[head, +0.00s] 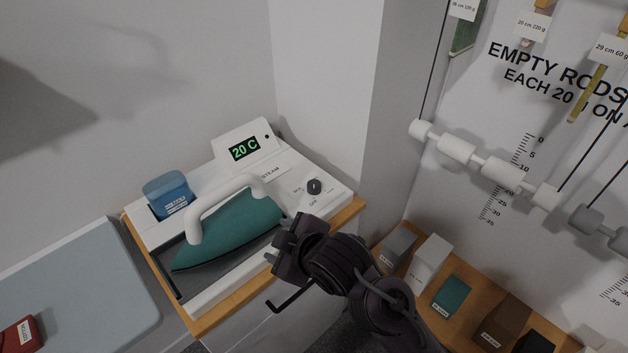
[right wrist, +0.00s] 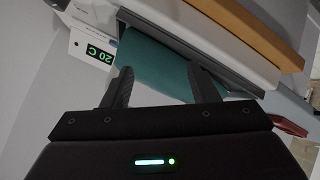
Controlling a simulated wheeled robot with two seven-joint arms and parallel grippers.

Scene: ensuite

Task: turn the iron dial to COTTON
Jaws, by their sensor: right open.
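The iron station (head: 325,205) is white and sits on a wooden ledge, with a green display (head: 244,149) reading 20 C. The dial (head: 314,186) is a small dark knob on its right part, with small labels around it; its exact setting is too small to read. The iron (head: 235,225), teal with a white handle, rests on the station. My right gripper (head: 272,257) is at the iron's near right side, below the dial in the head view, apart from the dial. In the right wrist view its fingers (right wrist: 162,87) are spread and empty, with teal behind. My left gripper is not seen.
A blue tank (head: 168,193) stands at the station's left. A wall corner rises close behind the dial. Right of my arm are several labelled blocks (head: 452,296) on a wooden shelf and hanging rods (head: 502,172). A grey-blue board (head: 80,300) lies at lower left.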

